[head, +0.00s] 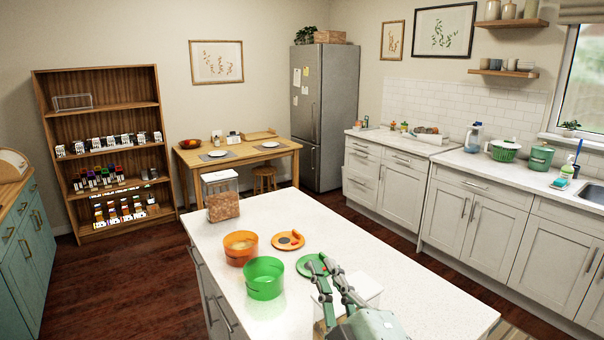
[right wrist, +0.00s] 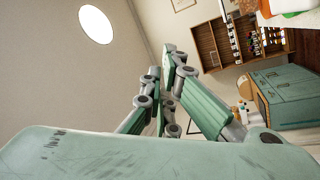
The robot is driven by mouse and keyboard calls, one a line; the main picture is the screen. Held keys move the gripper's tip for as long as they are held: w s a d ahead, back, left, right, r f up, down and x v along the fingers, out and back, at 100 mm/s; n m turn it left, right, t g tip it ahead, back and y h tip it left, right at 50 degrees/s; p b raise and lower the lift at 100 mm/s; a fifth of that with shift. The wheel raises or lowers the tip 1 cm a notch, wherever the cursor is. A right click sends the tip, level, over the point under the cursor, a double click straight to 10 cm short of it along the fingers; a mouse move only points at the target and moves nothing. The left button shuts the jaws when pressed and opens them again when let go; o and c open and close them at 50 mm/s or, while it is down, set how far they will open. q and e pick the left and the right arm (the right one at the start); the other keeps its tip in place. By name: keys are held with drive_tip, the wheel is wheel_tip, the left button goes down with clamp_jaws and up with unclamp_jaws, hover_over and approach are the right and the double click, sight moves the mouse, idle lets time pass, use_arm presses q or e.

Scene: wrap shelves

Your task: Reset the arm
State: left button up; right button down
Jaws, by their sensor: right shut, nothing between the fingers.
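My right gripper (head: 324,268) is over the white island at the lower middle of the head view, with its fingers pointing up and away. It is shut and empty. In the right wrist view the green fingers (right wrist: 165,85) come together in front of the ceiling and far wall. In the head view the fingertips overlap a green lid (head: 306,264) lying on the island; whether they touch it cannot be told. My left gripper is not in view.
On the island (head: 420,300) stand an orange container (head: 240,247), a green container (head: 264,279), an orange lid (head: 288,240) and a clear filled box (head: 222,196). A white box (head: 362,287) is partly hidden behind my gripper. The island's right part is bare.

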drive_tip(key=s+d+f+m+g+h, duration=0.35)
drive_tip(key=d+f+m, duration=0.2)
drive_tip(key=f, duration=0.55)
drive_tip(key=s+d+f+m+g+h, duration=0.35)
drive_tip(key=s+d+f+g, duration=0.2)
drive_tip(key=f, duration=0.65)
drive_tip(key=s+d+f+m+g, duration=0.2)
drive_tip(key=s+f+g, duration=0.3)
drive_tip(key=s, duration=0.5)
drive_tip(key=s+d+f+m+g, duration=0.2)
drive_tip(key=s+f+m+g, duration=0.1)
drive_tip(key=s+f, duration=0.55)
drive_tip(key=s+f+b, duration=0.3)
drive_tip(key=f, duration=2.6)
drive_tip(key=s+d+f+g+b, duration=0.1)
drive_tip(key=s+d+f+g, duration=0.1)
drive_tip(key=s+f, duration=1.4)
drive_tip(key=shift+s+d+n+b, duration=0.25)
drive_tip(key=shift+d+n+b, duration=0.15)
drive_tip(key=shift+d, duration=0.25)
